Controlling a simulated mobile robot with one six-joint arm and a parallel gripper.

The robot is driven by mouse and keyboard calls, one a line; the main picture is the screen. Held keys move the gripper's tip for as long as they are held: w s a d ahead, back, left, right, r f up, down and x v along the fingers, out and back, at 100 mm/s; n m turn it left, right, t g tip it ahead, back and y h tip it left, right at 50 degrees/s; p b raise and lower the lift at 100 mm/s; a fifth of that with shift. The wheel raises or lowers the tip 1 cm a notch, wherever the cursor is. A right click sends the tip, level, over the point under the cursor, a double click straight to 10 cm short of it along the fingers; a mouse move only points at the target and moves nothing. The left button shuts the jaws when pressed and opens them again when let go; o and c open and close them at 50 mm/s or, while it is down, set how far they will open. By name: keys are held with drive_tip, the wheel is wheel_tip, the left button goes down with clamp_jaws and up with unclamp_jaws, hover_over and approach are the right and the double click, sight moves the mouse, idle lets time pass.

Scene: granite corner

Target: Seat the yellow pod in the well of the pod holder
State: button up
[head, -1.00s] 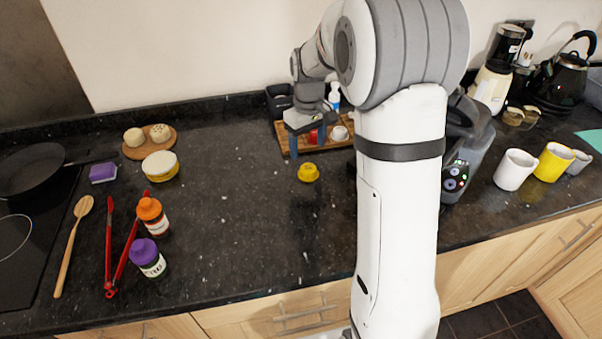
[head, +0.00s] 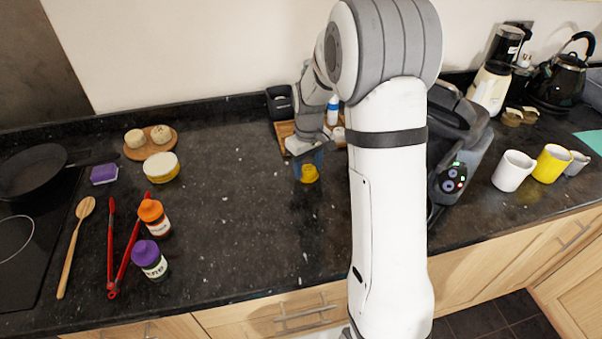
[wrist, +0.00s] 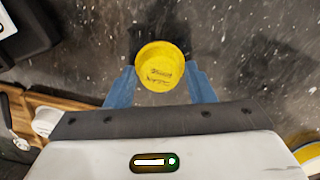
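The yellow pod (head: 309,174) stands on the dark granite counter, just in front of the wooden tray. In the wrist view the yellow pod (wrist: 160,66) shows its round face with small dark print. My gripper (head: 308,163) is low over it, with its blue fingers pointing down. In the wrist view my gripper (wrist: 161,72) is open, with one finger at each side of the pod; any contact is hard to judge. I cannot make out the pod holder; my arm hides part of the counter.
The wooden tray (head: 285,130) bears a bottle (head: 333,110) and other items behind my gripper. A black box (head: 280,101) stands at the wall. A dark machine with lit buttons (head: 453,178) and mugs (head: 513,170) are at right.

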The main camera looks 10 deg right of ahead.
drive_tip(key=c, duration=0.6)
drive_tip(key=shift+r, duration=0.15)
drive_tip(key=shift+c, duration=0.2)
